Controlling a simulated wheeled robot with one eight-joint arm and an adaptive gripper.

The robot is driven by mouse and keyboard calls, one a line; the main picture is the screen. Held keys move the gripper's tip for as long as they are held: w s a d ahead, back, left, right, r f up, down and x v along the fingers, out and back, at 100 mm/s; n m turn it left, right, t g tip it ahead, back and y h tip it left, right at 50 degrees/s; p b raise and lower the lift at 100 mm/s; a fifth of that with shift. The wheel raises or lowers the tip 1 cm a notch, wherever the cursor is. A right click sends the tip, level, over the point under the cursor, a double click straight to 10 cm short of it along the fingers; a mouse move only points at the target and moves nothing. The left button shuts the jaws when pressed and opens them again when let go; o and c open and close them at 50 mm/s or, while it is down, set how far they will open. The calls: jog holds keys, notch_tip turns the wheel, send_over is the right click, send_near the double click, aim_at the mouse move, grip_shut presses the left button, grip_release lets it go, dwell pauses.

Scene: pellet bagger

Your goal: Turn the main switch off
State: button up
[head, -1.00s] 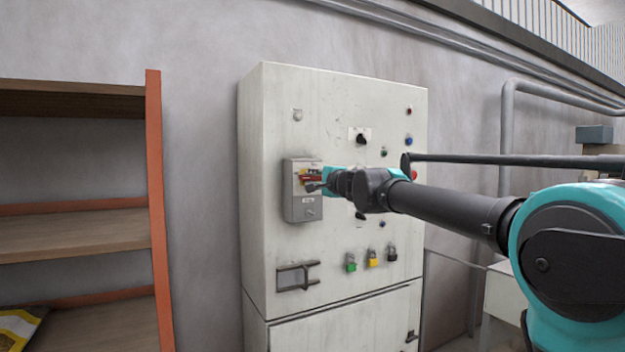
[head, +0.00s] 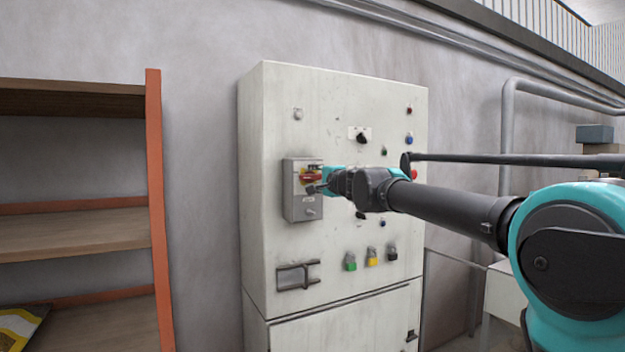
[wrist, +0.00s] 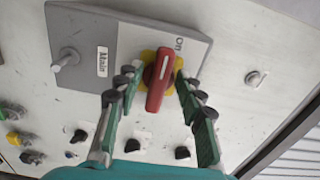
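The main switch is a red rotary handle (wrist: 160,80) on a yellow plate (wrist: 147,56), on a grey box (wrist: 125,38) with a "Main" label. In the head view the box (head: 303,207) is on the cabinet's left side and the red handle (head: 311,175) lies roughly sideways. My gripper (wrist: 157,75) is open, its fingers on either side of the handle with visible gaps. In the head view my gripper (head: 316,188) is at the handle from the right and hides part of it.
The pale cabinet (head: 285,100) carries several knobs, buttons and padlocks (head: 372,260). A metal key-like knob (wrist: 66,58) sticks out of the grey box beside the label. A shelf rack (head: 155,200) stands left, with bare wall between.

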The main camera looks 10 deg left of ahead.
jog(key=v, duration=1.2)
dwell(0.3)
jog(key=s+d+f+n+g+h, duration=0.1)
jog(key=s+d+f+n+g, duration=0.15)
jog(key=f, duration=0.75)
jog(key=s+d+f+n+g, duration=0.1)
jog(key=s+f+n+g, duration=0.2)
jog(key=f, duration=0.8)
jog(key=s+d+f+n+g+h, duration=0.1)
jog(key=s+d+f+n, duration=0.2)
jog(key=f, duration=0.7)
jog(key=s+d+f+g+h, duration=0.1)
jog(key=s+d+f+h, duration=0.1)
jog(key=s+d+f, duration=0.3)
jog(key=s+d+f+n+g+h, duration=0.1)
jog(key=s+d+f, duration=0.4)
jog(key=f, duration=0.6)
jog(key=s+d+f+n+g+h, duration=0.1)
jog(key=s+d+f+g+h, duration=0.1)
jog(key=s+d+f+h, duration=0.3)
jog(key=s+d+f, duration=0.1)
jog(key=s+f, duration=0.2)
jog(key=shift+s+f, duration=0.2)
jog(key=shift+f, duration=0.1)
